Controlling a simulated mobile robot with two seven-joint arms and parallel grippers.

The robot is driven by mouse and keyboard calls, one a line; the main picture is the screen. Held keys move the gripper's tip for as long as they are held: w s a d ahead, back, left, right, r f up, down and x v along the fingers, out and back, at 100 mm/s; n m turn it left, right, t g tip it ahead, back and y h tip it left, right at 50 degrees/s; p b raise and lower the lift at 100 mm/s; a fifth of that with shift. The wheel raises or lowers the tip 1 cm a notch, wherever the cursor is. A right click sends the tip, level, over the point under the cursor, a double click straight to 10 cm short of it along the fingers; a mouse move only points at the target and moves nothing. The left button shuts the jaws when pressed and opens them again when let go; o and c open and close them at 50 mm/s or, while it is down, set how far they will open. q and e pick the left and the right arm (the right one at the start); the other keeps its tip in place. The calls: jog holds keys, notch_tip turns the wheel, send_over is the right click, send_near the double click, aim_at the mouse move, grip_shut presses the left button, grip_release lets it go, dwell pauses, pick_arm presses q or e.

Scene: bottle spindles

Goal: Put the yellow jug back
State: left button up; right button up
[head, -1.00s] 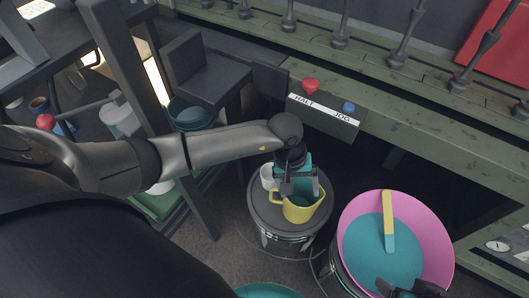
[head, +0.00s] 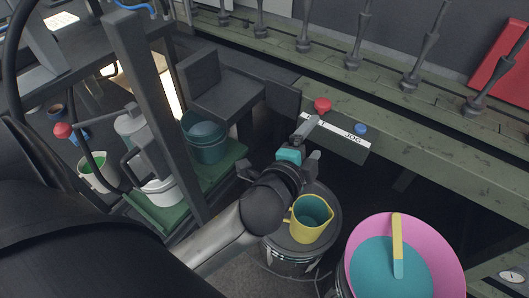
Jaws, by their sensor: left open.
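The yellow jug (head: 309,234) stands upright on a dark round drum lid (head: 330,217), its inside teal and its handle towards the left. My left gripper (head: 310,143) is open and empty. It is above and beyond the jug, apart from it, with its fingers pointing towards the control box. My right gripper is not in view.
A pink tub (head: 447,245) of teal liquid with a yellow-and-teal paddle (head: 397,240) stands right of the jug. The control box (head: 343,140) with red and blue buttons is close to my left gripper. A green shelf (head: 222,172) with containers is at left.

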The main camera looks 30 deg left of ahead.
pick_arm(q)
jog(key=s+f+n+g, duration=0.5)
jog(key=s+n, duration=0.1)
jog(key=s, duration=0.2)
jog(key=s+f+n+g+h, duration=0.1)
jog(key=s+f+n+g, duration=0.4)
jog(key=s, duration=0.4)
jog(key=shift+s+a+f+n, duration=0.25)
jog(key=shift+a+f+n, duration=0.15)
jog(key=shift+f, duration=0.35)
